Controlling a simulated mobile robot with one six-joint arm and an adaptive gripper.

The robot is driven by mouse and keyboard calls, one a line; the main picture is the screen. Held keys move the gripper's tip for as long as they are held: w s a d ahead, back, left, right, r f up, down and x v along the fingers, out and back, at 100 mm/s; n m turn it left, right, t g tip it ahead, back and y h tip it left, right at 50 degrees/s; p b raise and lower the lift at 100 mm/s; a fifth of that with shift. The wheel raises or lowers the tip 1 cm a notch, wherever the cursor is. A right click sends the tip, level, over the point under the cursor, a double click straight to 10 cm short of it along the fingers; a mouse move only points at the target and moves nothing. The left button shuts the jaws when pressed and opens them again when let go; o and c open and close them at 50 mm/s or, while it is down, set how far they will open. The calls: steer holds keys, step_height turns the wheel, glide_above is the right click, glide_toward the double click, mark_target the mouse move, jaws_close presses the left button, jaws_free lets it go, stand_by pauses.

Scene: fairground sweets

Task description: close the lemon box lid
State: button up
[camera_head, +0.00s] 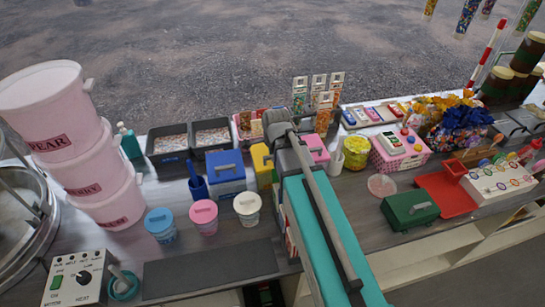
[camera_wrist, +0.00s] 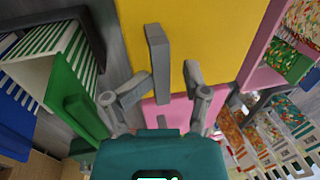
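The yellow lemon box (camera_head: 262,166) stands on the counter behind my arm in the head view, and my arm hides part of it. In the wrist view its yellow panel (camera_wrist: 215,40) fills the upper middle, with a grey bar handle (camera_wrist: 158,60) on it. I cannot tell the lid's angle. My gripper (camera_wrist: 163,84) is open, its two fingers spread either side of the lower end of the handle. Nothing is held between them. I cannot tell whether a finger touches the panel.
A blue box (camera_head: 226,172) stands left of the lemon box. A pink surface (camera_wrist: 166,113) shows below the yellow panel. A green panel (camera_wrist: 72,100) is close to my left finger. Patterned cards (camera_wrist: 250,140) stand at right. Lidded tubs (camera_head: 203,216) stand in front, left of my arm.

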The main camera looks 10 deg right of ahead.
step_height(320, 180, up, 12)
steer(key=p, duration=1.2)
steer(key=shift+r, duration=0.25)
steer(key=shift+f, duration=0.1)
steer(key=s+f+n+g+b, duration=0.2)
steer(key=s+f+n+b, duration=0.6)
steer(key=n, duration=1)
steer(key=s, duration=0.3)
